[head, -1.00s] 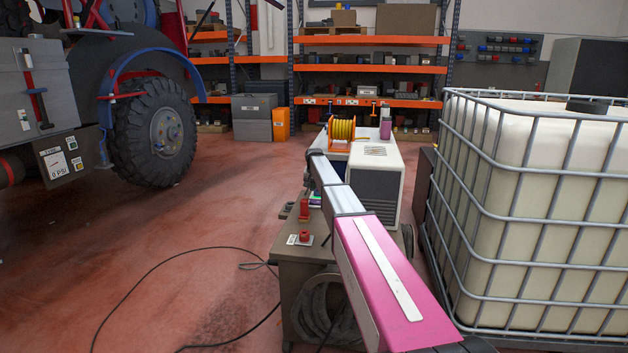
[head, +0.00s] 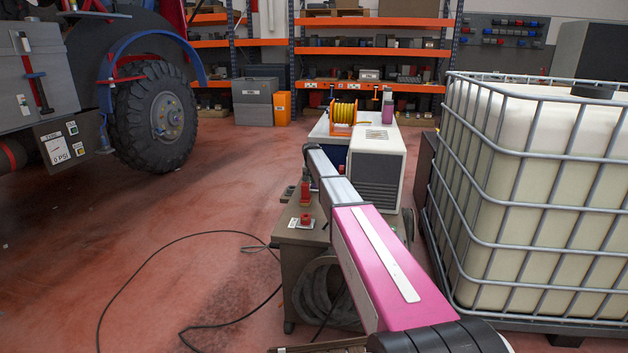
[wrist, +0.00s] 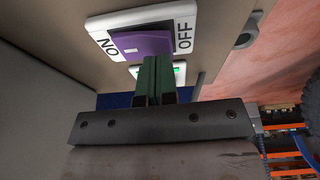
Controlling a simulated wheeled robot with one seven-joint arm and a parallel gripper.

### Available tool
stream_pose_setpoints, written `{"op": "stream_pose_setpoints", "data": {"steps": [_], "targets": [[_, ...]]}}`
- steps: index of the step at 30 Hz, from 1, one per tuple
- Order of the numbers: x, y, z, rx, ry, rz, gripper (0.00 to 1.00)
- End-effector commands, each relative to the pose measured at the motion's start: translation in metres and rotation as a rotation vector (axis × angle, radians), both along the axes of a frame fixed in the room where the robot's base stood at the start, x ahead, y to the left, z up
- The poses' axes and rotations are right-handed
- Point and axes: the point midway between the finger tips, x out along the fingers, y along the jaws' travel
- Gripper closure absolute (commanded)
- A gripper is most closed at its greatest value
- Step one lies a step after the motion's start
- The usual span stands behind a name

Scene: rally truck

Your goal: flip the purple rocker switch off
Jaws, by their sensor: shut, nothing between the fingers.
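The purple rocker switch (wrist: 143,43) sits in a white plate (wrist: 186,14) at the top of the wrist view. The plate reads ON at its left end and OFF at its right end, with the letters turned. My gripper (wrist: 156,62) is shut and empty, its green fingers pointing at the plate. The fingertips overlap the rocker's lower edge near its middle; I cannot tell whether they touch it. Which end of the rocker is pressed in is unclear. In the head view the rocker and my fingers do not show clearly.
A second white plate with a green light (wrist: 178,70) shows behind my fingers. In the head view a cart (head: 300,262) with red controls stands under my arm, beside a white-grey box (head: 376,160). A caged tank (head: 530,190) is close at right. Open floor (head: 200,220) lies left.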

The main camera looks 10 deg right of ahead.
Motion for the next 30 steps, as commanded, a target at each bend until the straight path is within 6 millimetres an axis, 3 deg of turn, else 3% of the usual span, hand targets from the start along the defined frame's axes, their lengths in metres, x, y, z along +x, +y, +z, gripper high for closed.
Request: {"op": "stream_pose_setpoints", "data": {"steps": [3, 11, 30], "targets": [[0.0030, 0.0064, -0.0101, -0.081, 0.024, -0.001, 1.00], [0.0013, 0.0061, -0.0138, -0.077, 0.022, -0.005, 1.00], [0.0001, 0.0072, -0.0132, -0.087, 0.030, -0.003, 1.00]]}}
